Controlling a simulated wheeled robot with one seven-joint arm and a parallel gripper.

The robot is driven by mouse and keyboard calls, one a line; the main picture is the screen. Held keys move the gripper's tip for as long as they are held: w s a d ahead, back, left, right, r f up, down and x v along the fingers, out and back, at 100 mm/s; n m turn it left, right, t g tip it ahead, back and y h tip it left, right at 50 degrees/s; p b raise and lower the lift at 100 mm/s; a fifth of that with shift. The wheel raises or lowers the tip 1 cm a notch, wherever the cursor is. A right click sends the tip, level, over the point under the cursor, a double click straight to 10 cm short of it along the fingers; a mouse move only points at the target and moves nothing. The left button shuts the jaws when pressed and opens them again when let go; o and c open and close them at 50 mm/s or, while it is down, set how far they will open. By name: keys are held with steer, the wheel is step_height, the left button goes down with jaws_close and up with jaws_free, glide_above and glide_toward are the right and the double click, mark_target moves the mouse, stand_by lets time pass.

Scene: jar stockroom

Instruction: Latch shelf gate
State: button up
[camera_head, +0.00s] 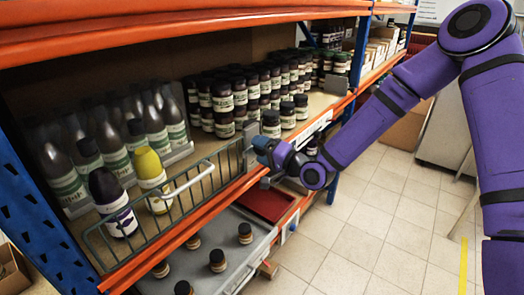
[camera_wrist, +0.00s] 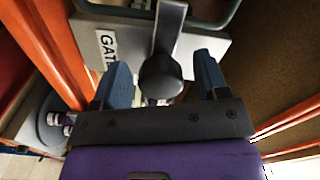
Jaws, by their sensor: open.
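The shelf gate (camera_head: 207,188), a grey-green wire frame with a white handle bar (camera_head: 190,179), stands upright along the front edge of the shelf. My gripper (camera_head: 266,155) is at the gate's right end in the head view. In the wrist view, my gripper (camera_wrist: 163,76) is open, with one blue finger on each side of a dark round latch knob (camera_wrist: 160,77). The knob sits on a grey lever (camera_wrist: 169,30) before a grey plate (camera_wrist: 112,24) with a partly hidden label reading "GAT". Whether the latch is engaged, or the fingers touch the knob, I cannot tell.
Tall dark bottles, a yellow bottle (camera_head: 150,171) and a dark-purple one (camera_head: 107,194) stand behind the gate. Many dark jars (camera_head: 228,100) fill the shelf further right. Below are a grey tray (camera_head: 205,264) with jars and a red tray (camera_head: 266,204). Tiled floor lies clear at right.

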steer(key=shift+d, duration=0.1)
steer(key=v, duration=1)
steer(key=shift+s+d, duration=0.25)
steer(key=shift+s, duration=0.05)
steer(key=s+d+r+n+g+h, duration=0.1)
steer(key=s+d+r+n+h, duration=0.15)
steer(key=d+r+h, duration=0.45)
steer(key=s+d+r+n+g+h, duration=0.2)
steer(key=s+d+r+h, duration=0.25)
steer(key=d+h, duration=0.35)
steer(key=s+d+r+g, duration=0.1)
steer(key=s+d+r, duration=0.1)
steer(key=s, duration=0.5)
steer(key=s+d+r+g, duration=0.1)
steer(key=s+d+r, duration=0.1)
steer(key=s+r, duration=0.3)
steer(key=s+d+r, duration=0.2)
steer(key=s+r, duration=0.1)
steer(key=s, duration=0.5)
steer(key=shift+s+r+m+g+y, duration=0.35)
steer(key=shift+g+y, duration=0.05)
